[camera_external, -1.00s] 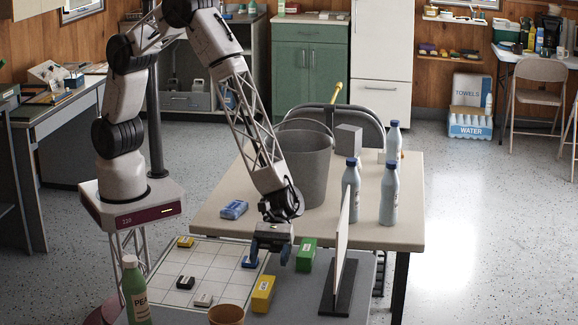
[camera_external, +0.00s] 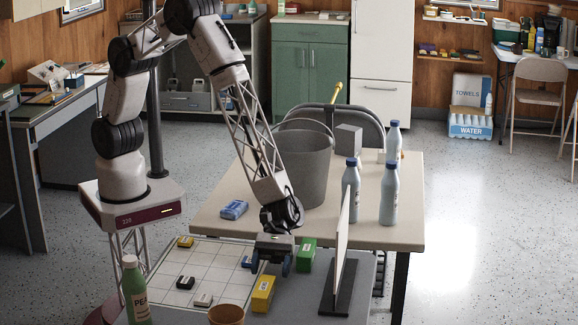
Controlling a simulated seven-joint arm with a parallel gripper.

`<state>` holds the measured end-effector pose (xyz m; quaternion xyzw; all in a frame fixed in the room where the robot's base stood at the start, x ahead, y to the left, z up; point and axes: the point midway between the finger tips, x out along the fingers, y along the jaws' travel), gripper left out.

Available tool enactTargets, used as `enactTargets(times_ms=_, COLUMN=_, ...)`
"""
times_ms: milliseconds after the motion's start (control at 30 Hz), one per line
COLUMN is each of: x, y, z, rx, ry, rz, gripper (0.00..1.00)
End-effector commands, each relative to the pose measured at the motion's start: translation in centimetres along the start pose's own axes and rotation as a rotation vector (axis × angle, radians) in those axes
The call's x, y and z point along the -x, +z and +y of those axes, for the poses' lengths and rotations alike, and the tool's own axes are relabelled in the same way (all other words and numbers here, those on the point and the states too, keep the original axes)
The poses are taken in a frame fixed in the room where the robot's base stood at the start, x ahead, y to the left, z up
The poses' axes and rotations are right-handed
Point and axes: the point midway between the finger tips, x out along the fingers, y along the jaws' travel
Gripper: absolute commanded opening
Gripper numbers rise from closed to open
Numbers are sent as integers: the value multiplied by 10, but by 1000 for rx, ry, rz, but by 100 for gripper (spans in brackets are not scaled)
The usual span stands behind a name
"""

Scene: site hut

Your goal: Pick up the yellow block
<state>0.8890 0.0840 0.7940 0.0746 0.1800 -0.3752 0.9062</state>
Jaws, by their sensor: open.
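A yellow block (camera_external: 263,294) with a pale label stands on the grey work surface near the front, to the right of the white gridded board. My gripper (camera_external: 272,270) is open, with its fingers pointing down, just above and behind the yellow block in the picture. I cannot tell the exact gap between them. A smaller yellow piece (camera_external: 186,242) lies on the far left part of the gridded board (camera_external: 215,262).
A green block (camera_external: 306,254) stands close to the gripper's right. A white upright panel (camera_external: 342,242) on a dark base is further right. A brown pot (camera_external: 226,315) and green bottle (camera_external: 135,290) stand front left. A grey bucket (camera_external: 303,170) is behind.

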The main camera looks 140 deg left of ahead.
Motion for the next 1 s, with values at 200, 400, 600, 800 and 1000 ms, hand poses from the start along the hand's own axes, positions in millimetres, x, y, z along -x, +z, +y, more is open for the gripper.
enactTargets(times_ms=200, x=0, y=0, z=0, rx=0, ry=0, rz=0, gripper=72)
enactTargets(times_ms=400, x=-6, y=0, z=0, rx=0, ry=-1, rz=1, gripper=72)
enactTargets(times_ms=600, x=-24, y=0, z=-1, rx=0, ry=-2, rz=2, gripper=72)
enactTargets(times_ms=800, x=-44, y=1, z=-1, rx=0, ry=-2, rz=1, gripper=72)
enactTargets(times_ms=1000, x=-52, y=2, z=0, rx=-1, ry=-1, rz=0, gripper=72)
